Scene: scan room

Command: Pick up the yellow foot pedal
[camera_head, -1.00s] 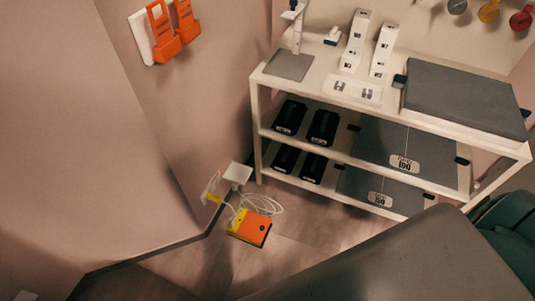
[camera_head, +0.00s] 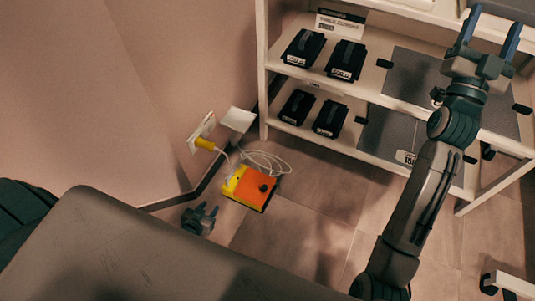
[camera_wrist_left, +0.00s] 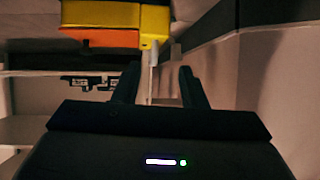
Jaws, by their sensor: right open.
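The yellow foot pedal (camera_head: 249,187), yellow with an orange top plate and a dark knob, lies on the floor near the wall corner. A pale cable runs from it. It also shows at the top of the left wrist view (camera_wrist_left: 103,20), cut off by the frame edge. My left gripper (camera_head: 203,211) is close to the pedal's lower-left side and apart from it. In the left wrist view its two fingers (camera_wrist_left: 158,82) stand apart with nothing held between them. My right gripper (camera_head: 490,30) is raised in front of the shelf, open and empty.
A white shelf unit (camera_head: 264,75) with black boxes (camera_head: 304,48) and grey panels stands behind. A coiled cable (camera_head: 265,162) lies beside the pedal. A yellow plug (camera_head: 205,144) sits in a wall socket. Bare floor (camera_head: 310,215) lies right of the pedal.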

